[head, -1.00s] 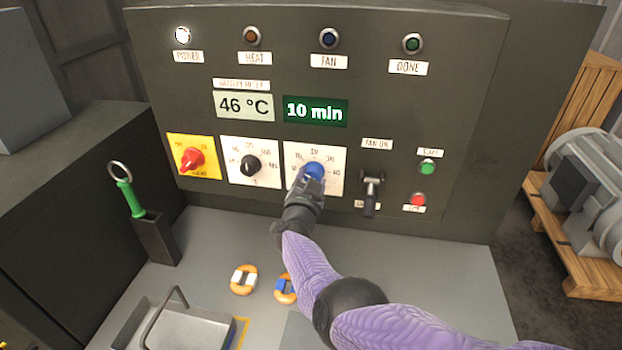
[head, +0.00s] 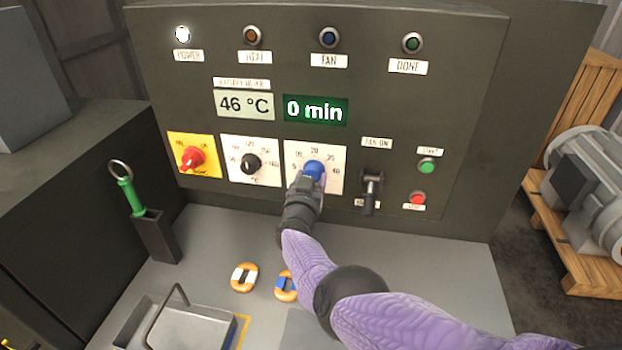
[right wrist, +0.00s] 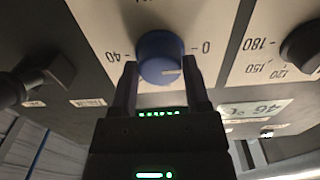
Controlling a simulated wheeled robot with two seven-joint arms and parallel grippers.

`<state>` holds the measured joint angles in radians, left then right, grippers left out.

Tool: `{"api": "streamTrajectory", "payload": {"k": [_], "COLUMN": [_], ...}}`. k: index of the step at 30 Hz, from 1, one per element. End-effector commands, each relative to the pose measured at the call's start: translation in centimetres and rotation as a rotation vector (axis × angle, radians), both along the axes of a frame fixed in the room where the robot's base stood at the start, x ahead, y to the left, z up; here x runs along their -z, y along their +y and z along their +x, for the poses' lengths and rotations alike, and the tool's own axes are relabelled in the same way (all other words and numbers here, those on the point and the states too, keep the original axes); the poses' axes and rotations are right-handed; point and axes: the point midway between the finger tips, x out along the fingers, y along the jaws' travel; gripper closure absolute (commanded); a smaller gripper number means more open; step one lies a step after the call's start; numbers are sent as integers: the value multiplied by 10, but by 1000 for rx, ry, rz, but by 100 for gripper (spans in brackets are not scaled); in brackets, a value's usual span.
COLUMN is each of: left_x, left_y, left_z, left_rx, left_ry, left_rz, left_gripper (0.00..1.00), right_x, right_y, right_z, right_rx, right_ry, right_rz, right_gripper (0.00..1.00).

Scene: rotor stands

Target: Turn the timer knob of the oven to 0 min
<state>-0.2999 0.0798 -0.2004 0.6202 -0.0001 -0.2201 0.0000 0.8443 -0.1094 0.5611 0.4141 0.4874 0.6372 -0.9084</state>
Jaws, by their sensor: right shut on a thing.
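The blue timer knob (head: 315,170) sits on a white dial plate on the oven's dark panel (head: 470,100). My right gripper (head: 308,182) is shut on the knob, and its fingers cover part of the dial. In the right wrist view the knob (right wrist: 160,57) sits between the two fingertips (right wrist: 160,80), and its white mark points towards the 0 side. The green display (head: 315,110) above the knob reads 0 min. My left gripper is not in view.
A black temperature knob (head: 251,163) and a red switch (head: 192,158) are to the left. A fan lever (head: 371,190) and the green (head: 427,166) and red (head: 417,199) buttons are to the right. A metal tray (head: 150,325) and two orange rings lie on the bench below.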

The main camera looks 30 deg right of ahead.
Motion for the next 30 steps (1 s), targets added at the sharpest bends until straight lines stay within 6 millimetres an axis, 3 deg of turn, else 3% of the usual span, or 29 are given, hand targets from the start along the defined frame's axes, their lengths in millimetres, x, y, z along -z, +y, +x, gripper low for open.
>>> {"api": "streamTrajectory", "payload": {"k": [11, 12, 17, 26, 30], "left_x": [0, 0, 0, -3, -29], "left_y": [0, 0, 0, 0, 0], "left_z": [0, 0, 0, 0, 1], "left_rx": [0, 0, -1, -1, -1], "left_ry": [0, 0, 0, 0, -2], "left_rz": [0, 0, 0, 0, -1], "left_gripper": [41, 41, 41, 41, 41], "right_x": [2, 2, 1, 0, -6], "right_y": [0, 0, 0, 1, 14], "right_z": [0, 0, 0, -2, -17], "right_rx": [-2, -2, -1, -1, -3], "right_ry": [9, 8, 6, 5, 9], "right_rz": [-5, -5, -5, -5, -6], "right_gripper": [99, 38, 4, 4, 4]}}
